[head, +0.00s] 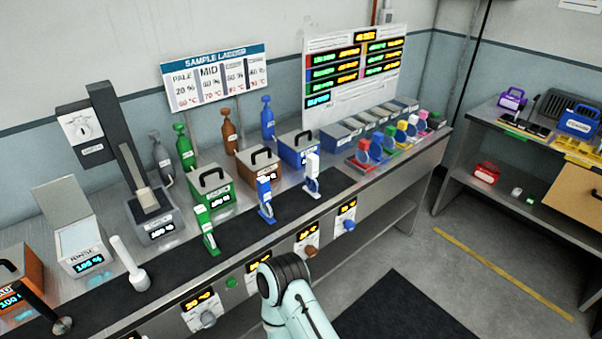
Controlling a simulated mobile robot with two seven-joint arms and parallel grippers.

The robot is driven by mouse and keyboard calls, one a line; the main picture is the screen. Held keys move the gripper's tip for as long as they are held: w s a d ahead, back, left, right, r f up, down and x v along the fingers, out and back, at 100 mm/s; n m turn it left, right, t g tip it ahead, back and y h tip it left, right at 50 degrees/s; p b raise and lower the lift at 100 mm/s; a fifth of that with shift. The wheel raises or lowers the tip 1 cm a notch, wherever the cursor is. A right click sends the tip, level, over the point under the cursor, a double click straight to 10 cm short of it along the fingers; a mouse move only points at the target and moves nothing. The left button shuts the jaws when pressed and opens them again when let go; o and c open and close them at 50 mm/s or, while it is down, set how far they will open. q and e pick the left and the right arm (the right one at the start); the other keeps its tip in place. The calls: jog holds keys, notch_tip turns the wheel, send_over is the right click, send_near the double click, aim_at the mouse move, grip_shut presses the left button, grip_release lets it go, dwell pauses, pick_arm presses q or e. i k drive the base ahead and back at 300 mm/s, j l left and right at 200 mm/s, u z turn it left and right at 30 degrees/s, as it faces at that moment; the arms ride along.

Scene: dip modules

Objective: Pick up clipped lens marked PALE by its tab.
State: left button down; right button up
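No lens mark reads clearly as PALE in the head view. The word PALE shows on the sample ladder sign (215,76). Upright green (205,230), blue (265,200) and white (312,176) handled tools stand along the dark mat. A pale arm link of mine shows at the bottom centre; neither gripper is in view.
Lidded green (211,188), brown (260,165) and blue (300,148) boxes with black handles stand behind the tools. Several bottles stand further back. Knobs and displays line the bench front (207,318). Another bench (520,140) stands at the right, with open floor between.

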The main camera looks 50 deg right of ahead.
aim_at(311, 186)
jog(key=k+l+u, duration=0.15)
jog(key=l, duration=0.2)
jog(key=l+u, duration=0.15)
jog(key=l, duration=0.2)
jog(key=k+l+u, duration=0.15)
jog(key=k+l, duration=0.15)
jog(key=l, duration=0.25)
jog(key=k+l, duration=0.2)
jog(key=l, duration=0.2)
jog(key=k+l+u, duration=0.1)
jog(key=l, duration=0.25)
jog(key=k, duration=0.05)
